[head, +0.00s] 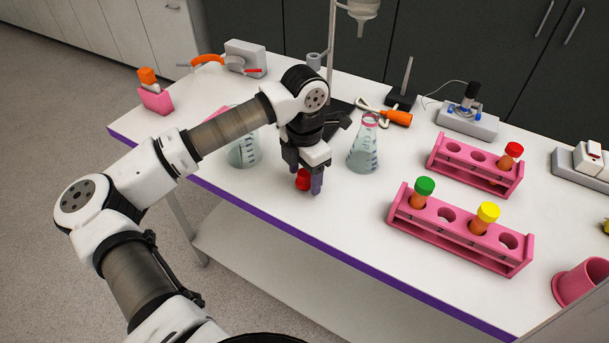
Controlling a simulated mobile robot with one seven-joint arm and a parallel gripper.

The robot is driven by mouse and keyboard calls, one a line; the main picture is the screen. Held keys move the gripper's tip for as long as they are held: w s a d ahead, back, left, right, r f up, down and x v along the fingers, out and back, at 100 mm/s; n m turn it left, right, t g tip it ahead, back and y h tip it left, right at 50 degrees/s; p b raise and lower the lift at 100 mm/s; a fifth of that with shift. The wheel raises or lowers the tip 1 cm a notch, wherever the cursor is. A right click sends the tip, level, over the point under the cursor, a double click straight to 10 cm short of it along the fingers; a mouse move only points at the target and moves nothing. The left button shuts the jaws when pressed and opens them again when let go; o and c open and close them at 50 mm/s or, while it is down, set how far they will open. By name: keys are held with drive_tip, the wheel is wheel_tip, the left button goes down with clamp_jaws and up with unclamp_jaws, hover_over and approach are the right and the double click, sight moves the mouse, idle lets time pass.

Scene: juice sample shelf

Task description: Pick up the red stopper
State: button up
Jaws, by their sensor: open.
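A red stopper (302,180) sits low between or just beside the fingers of my gripper (310,182), near the table's front edge. My gripper points down and is open. A finger hides part of the stopper, and I cannot tell whether the fingers touch it. Another red cap (514,149) tops a tube in the back pink rack (470,172) at the right.
A conical flask (365,150) stands close right of my gripper, and a beaker (244,150) close left. The front pink rack (460,238) holds green-capped (424,187) and yellow-capped (488,212) tubes. An orange-handled tool (396,117) lies behind the flask. Table front right of my gripper is clear.

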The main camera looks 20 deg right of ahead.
drive_tip(key=c, duration=1.1)
drive_tip(key=shift+o, duration=0.2)
drive_tip(key=shift+r, duration=0.1)
